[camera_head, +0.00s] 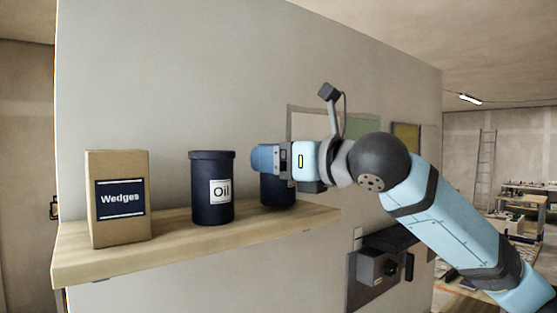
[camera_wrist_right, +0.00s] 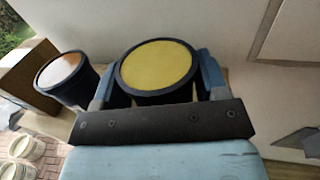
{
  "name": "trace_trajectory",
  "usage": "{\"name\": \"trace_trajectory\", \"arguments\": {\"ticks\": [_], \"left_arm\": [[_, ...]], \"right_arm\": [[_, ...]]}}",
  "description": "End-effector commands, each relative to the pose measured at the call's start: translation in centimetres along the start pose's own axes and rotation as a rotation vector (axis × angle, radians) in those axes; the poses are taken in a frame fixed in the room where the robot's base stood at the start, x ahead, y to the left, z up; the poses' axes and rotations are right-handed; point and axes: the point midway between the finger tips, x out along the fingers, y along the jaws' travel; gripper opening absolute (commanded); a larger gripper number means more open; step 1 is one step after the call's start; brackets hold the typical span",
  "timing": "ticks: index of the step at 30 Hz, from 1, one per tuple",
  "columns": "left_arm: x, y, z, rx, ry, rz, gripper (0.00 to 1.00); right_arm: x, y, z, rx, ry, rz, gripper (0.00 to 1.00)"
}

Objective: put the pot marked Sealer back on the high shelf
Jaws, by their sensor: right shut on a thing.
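A dark navy pot (camera_head: 278,192) is at the right end of the wooden high shelf (camera_head: 190,240). It looks upright, with its base at or very near the shelf top; I cannot tell if it touches. My right gripper (camera_head: 264,158) is shut on its upper part and hides the top, and no label on it can be read. In the right wrist view, the pot's yellow top (camera_wrist_right: 157,65) sits between the two fingers of my right gripper (camera_wrist_right: 157,82). My left gripper is not in view.
A navy pot marked Oil (camera_head: 212,188) stands left of the held pot, with a gap between. A cardboard box marked Wedges (camera_head: 118,198) stands at the shelf's left end. The wall is close behind. A dark wall-mounted device (camera_head: 380,266) is below right.

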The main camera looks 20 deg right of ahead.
Motion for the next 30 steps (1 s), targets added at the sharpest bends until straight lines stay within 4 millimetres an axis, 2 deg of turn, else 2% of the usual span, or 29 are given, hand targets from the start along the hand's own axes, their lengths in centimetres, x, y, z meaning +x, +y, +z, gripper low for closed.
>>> {"name": "trace_trajectory", "arguments": {"ticks": [3,14,15,17,18,27,30], "left_arm": [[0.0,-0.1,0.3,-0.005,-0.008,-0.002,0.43],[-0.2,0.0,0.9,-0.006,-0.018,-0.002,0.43],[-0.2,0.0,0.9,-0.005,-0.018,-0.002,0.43],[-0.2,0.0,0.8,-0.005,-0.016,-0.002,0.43],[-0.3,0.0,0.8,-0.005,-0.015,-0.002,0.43],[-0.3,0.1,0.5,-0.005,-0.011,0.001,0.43],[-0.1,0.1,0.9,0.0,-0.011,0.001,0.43]], "right_arm": [[-0.1,0.0,-0.6,0.0,-0.002,0.001,0.37],[0.0,0.0,-1.0,-0.001,-0.001,0.0,0.37],[0.0,0.0,-1.0,-0.001,-0.001,0.0,0.76],[0.0,0.0,-1.0,-0.001,-0.001,0.0,0.9],[0.0,0.0,-1.0,-0.001,-0.001,0.0,0.92],[0.0,0.0,-0.6,0.0,-0.002,0.001,0.92],[-1.0,-0.1,-0.8,-0.003,-0.003,-0.003,0.92]]}}
